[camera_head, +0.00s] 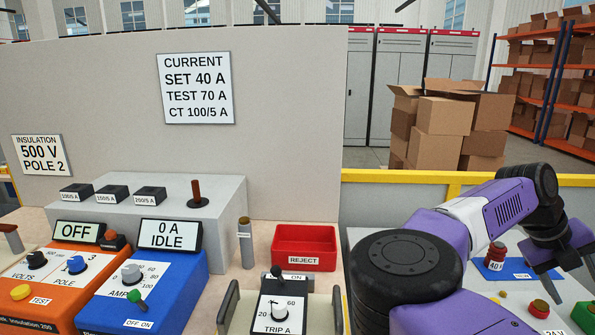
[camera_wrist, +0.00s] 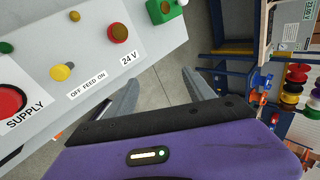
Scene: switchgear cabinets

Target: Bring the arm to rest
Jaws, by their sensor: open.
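My purple, white and black arm (camera_head: 480,216) is raised on the right side of the head view, bent at the elbow with its end turned down. My gripper (camera_head: 566,268) is at the far right, above the grey panel. In the wrist view my gripper (camera_wrist: 160,80) has its two grey fingers spread apart with nothing between them. Beyond the fingers are the grey panel's edge and the floor.
Near my gripper is a panel (camera_wrist: 100,75) with knobs and a red SUPPLY button (camera_wrist: 10,101). A red REJECT bin (camera_head: 305,246), a TRIP A unit (camera_head: 279,312), a blue tester (camera_head: 150,290) and an orange tester (camera_head: 50,285) stand left. Boxes (camera_head: 440,130) are stacked behind a yellow rail.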

